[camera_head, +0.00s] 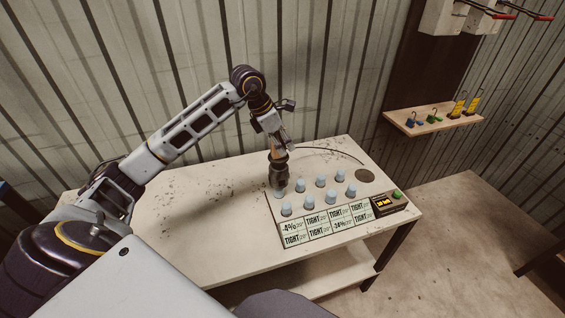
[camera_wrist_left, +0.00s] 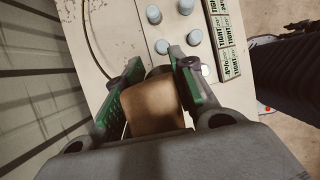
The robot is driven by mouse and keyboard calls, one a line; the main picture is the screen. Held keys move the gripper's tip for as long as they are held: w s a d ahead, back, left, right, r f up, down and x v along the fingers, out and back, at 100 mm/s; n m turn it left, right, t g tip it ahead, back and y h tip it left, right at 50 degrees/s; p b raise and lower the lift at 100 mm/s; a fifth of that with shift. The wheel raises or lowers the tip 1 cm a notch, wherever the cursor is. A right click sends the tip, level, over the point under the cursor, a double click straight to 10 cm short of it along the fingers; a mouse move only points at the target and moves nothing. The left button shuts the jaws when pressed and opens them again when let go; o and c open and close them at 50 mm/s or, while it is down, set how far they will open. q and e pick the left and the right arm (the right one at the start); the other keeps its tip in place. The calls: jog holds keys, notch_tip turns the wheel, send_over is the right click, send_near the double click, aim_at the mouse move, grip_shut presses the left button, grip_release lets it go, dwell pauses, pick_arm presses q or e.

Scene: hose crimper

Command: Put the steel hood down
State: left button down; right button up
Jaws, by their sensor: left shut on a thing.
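My left gripper (camera_head: 280,148) is shut on the steel hood (camera_head: 278,173), a dark upright bell-like piece with a tan grip at its top. In the left wrist view the tan grip (camera_wrist_left: 153,104) sits between the green-padded fingers of my left gripper (camera_wrist_left: 150,85). In the head view the hood stands at the back-left corner of the panel, over the back-left pale blue cap (camera_head: 280,192). Only the cap's lower part shows; I cannot tell whether the hood touches it.
Several pale blue caps (camera_head: 332,197) stand in two rows beside the hood. In front are label plates (camera_head: 317,219) reading TIGHT or percentages. A small display (camera_head: 384,202) and green button (camera_head: 397,194) are at the right. A dark disc (camera_head: 365,176) lies behind. The table's left (camera_head: 190,215) is clear.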

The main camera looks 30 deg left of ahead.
aim_at(283, 159)
pick_arm(q)
notch_tip(283, 159, down, 2)
jog(key=shift+f, duration=0.25)
pick_arm(e)
jog(key=shift+w+r, duration=0.15)
jog(key=shift+w, duration=0.3)
pick_arm(q)
jog(key=shift+f, duration=2.1)
pick_arm(e)
jog(key=shift+a+r, duration=0.1)
jog(key=shift+a, duration=0.4)
